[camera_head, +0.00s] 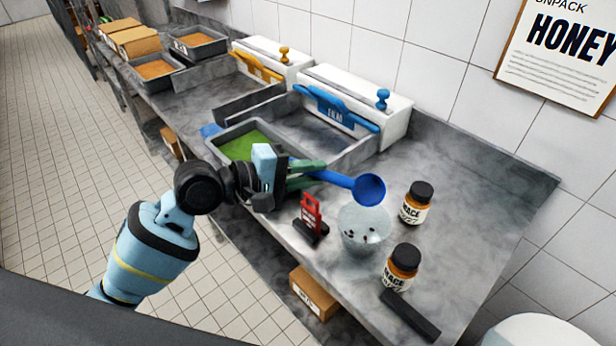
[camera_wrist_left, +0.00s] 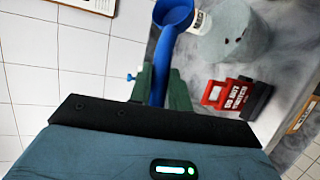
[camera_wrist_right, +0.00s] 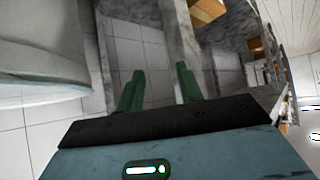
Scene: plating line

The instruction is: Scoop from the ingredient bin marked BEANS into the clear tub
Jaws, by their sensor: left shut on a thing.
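My left gripper (camera_head: 308,175) is shut on the handle of a blue scoop (camera_head: 369,190). The scoop's bowl is just behind and above the clear tub (camera_head: 363,232); no food shows in the bowl. In the left wrist view the scoop (camera_wrist_left: 172,14) extends beyond the green fingers, beside the tub (camera_wrist_left: 238,36). The tub stands upright on the counter with a few dark specks showing. No BEANS mark is readable; a grey bin with green contents (camera_head: 213,151) lies behind my left gripper, partly hidden. My right gripper (camera_wrist_right: 160,88) is open and empty, seen only in the right wrist view.
A red sign on a black base (camera_head: 311,213) stands left of the tub. Two orange jars (camera_head: 415,204) (camera_head: 402,266) and a black block (camera_head: 410,315) are on its right. White boxes (camera_head: 390,110) line the wall. Brown-filled bins (camera_head: 155,70) sit farther left.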

